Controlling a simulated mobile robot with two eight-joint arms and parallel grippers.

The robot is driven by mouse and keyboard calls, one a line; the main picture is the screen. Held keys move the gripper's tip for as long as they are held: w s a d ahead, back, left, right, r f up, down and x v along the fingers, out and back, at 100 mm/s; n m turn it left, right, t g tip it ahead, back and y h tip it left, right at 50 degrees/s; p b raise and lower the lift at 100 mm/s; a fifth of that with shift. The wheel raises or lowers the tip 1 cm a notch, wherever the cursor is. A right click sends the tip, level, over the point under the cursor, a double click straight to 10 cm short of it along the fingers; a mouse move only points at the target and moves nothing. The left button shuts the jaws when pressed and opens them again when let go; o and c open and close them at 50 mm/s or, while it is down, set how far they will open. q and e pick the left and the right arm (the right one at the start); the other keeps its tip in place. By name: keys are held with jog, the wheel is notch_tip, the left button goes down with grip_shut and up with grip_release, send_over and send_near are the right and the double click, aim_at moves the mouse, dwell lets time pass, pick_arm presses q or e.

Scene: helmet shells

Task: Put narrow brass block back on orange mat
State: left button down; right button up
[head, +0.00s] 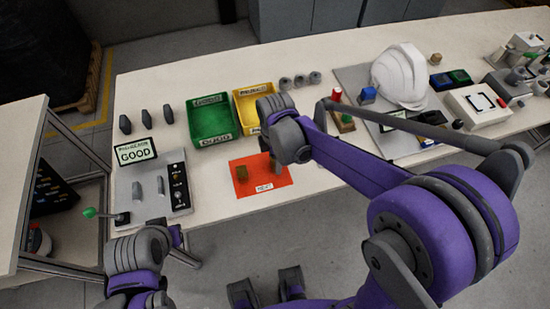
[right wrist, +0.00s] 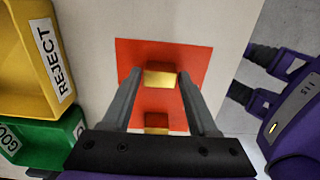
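The orange mat (head: 280,179) lies near the table's front edge, with a white label on its front side. A brass block (head: 241,174) stands on its left part. In the right wrist view the mat (right wrist: 196,62) carries two brass blocks. One block (right wrist: 159,78) shows between the fingertips, with a gap on each side. The other block (right wrist: 156,122) is lower in that picture. I cannot tell which is the narrow one. My right gripper (right wrist: 160,75) is open above the mat. My left gripper (head: 182,243) is low, off the table's front edge; its fingers are unclear.
A green bin (head: 212,122) and a yellow bin (head: 256,103) stand behind the mat. A white helmet shell (head: 399,76) and a small stand with a red piece (head: 336,96) are right.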

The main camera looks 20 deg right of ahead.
jog(key=shift+o, duration=1)
jog(key=shift+r, duration=0.2)
notch_tip(320, 180, up, 12)
jog(key=p, duration=0.1)
jog(key=s+d+f+m+t, duration=0.2)
jog(key=s+d+f+m, duration=0.1)
jog(key=s+m, duration=0.4)
jog(key=s+d+f+m+t, duration=0.3)
jog(key=s+m, duration=0.4)
jog(key=m, duration=0.4)
jog(key=shift+s+d, duration=0.25)
jog(key=shift+d, duration=0.05)
